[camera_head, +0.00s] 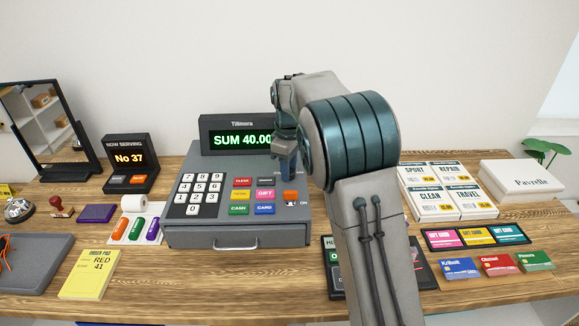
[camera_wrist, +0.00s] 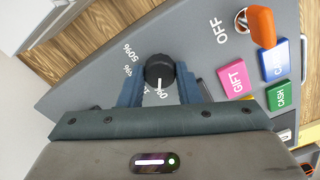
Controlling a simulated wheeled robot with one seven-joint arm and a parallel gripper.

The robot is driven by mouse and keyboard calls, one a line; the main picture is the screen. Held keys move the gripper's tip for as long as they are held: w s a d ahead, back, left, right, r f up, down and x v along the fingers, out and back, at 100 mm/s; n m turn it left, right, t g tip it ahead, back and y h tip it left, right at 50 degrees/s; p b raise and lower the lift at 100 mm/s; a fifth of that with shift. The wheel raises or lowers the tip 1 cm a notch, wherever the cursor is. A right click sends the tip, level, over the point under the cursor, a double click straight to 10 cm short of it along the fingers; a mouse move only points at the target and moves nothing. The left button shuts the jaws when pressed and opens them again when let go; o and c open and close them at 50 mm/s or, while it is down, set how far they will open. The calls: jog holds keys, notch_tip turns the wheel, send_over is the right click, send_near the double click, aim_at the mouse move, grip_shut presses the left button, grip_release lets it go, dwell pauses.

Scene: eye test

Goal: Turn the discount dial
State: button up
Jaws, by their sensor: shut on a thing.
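The discount dial (camera_wrist: 159,68) is a round black knob on the grey top of the cash register (camera_head: 238,236). In the wrist view a small white mark on it faces the "0%" label. Other labels beside it include "50%"; some are partly hidden. My gripper (camera_wrist: 160,78) has its two blue fingers on either side of the knob, shut on it. In the head view my gripper (camera_head: 286,168) is over the right rear of the register, and the dial is hidden behind it.
An orange switch (camera_wrist: 262,26) stands near the dial, with coloured keys such as GIFT (camera_wrist: 235,79) beside it. The register display (camera_head: 238,138) reads "SUM 40.00", its end partly covered by my arm. Boxes (camera_head: 446,190) and cards stand at right.

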jog(key=m+p, duration=0.1)
jog(key=m, duration=0.2)
jog(key=shift+r+m, duration=0.1)
jog(key=shift+m, duration=0.3)
jog(key=m+p, duration=0.1)
jog(key=m, duration=0.2)
jog(key=shift+m, duration=0.4)
jog(key=m+p, duration=0.1)
jog(key=m, duration=0.5)
jog(key=shift+m, duration=0.4)
jog(key=o, duration=1)
jog(key=shift+c, duration=0.2)
notch_tip(320, 180, up, 14)
jog(key=shift+b, duration=0.3)
